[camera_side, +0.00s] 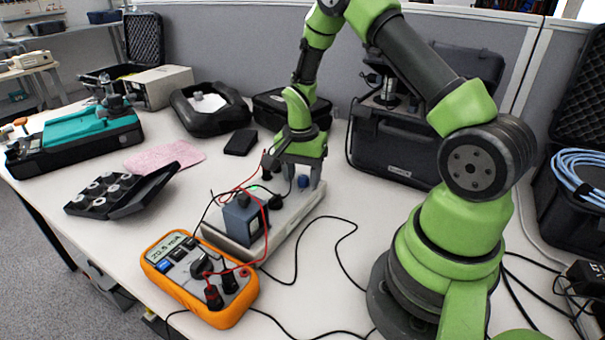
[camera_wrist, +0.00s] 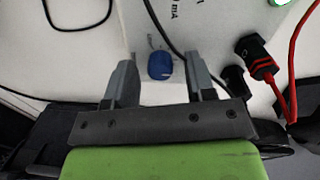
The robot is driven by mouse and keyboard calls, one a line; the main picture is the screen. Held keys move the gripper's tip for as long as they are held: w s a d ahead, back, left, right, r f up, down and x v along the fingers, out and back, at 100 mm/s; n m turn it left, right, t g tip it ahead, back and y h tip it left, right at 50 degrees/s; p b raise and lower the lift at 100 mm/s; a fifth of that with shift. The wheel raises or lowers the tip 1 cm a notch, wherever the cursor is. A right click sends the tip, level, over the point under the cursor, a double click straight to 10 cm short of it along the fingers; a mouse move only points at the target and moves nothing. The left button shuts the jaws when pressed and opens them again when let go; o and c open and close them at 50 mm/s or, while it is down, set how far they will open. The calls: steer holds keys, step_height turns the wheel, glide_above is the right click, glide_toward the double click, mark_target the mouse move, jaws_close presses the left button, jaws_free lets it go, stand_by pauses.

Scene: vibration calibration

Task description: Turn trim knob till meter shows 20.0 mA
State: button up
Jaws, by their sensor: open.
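The blue trim knob (camera_wrist: 160,65) sits on the pale instrument panel, midway between the tips of my open gripper (camera_wrist: 160,78), with a gap on each side. In the side view the knob (camera_side: 303,182) shows under my gripper (camera_side: 301,176), whose fingers point down. Whether the fingertips reach down to the knob's height I cannot tell. The orange meter (camera_side: 200,277) lies at the table's front, and its display (camera_side: 172,246) appears to read 20.5 mA. The pale instrument (camera_side: 295,222) carries a dark blue-grey block (camera_side: 243,220).
Red and black leads run between meter and instrument, and a red lead with a black plug (camera_wrist: 256,55) is right of my fingers. A black cable (camera_side: 335,222) crosses the table. A black tray (camera_side: 120,192) and pink cloth (camera_side: 164,156) lie left. A black case (camera_side: 395,145) stands behind.

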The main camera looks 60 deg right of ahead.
steer(key=shift+f, duration=0.1)
steer(key=c, duration=0.9)
steer(key=shift+n, duration=0.4)
steer(key=n, duration=0.7)
steer(key=shift+n, duration=0.3)
steer(key=n, duration=0.4)
steer(key=shift+s+n, duration=0.1)
steer(key=shift+n, duration=2)
